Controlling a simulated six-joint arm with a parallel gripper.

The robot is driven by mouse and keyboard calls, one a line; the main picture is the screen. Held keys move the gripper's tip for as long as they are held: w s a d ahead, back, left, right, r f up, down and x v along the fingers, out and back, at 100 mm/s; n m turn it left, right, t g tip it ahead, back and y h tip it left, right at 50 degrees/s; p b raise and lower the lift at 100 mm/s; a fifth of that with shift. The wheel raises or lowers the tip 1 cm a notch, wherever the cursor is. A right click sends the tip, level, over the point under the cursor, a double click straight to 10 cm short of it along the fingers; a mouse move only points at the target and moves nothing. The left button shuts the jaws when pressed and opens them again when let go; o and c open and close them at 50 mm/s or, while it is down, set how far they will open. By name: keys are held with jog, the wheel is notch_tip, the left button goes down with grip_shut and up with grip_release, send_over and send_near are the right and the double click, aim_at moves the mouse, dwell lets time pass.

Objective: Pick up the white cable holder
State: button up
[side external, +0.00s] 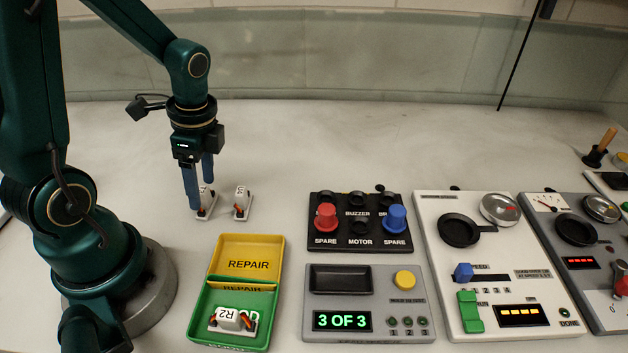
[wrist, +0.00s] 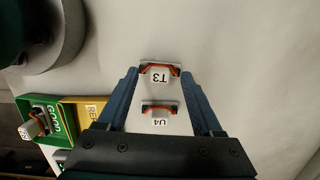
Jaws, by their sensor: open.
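Several small white cable holders with red-orange and dark ends are in view. In the wrist view, the one marked T3 (wrist: 160,75) lies between the fingertips of my gripper (wrist: 160,82), and the one marked U4 (wrist: 160,113) lies lower in the picture, between the fingers. In the side view, two holders stand on the bench: a left one (side external: 207,204), partly hidden by a finger, and a right one (side external: 242,204). My gripper (side external: 202,194) is open and empty, pointing down at the left one. I cannot tell whether it touches.
A third holder marked R2 (side external: 228,320) lies in the green GOOD tray (side external: 200,331), beside the yellow REPAIR tray (side external: 250,247). A dark panel with red and blue knobs (side external: 350,208), a grey "3 OF 3" box (side external: 385,270) and a white meter panel (side external: 470,255) stand right. The bench behind is clear.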

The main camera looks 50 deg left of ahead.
jog(key=shift+s+a+f, duration=0.1)
jog(key=shift+f, duration=0.9)
grip_shut()
jog(key=shift+r, duration=0.1)
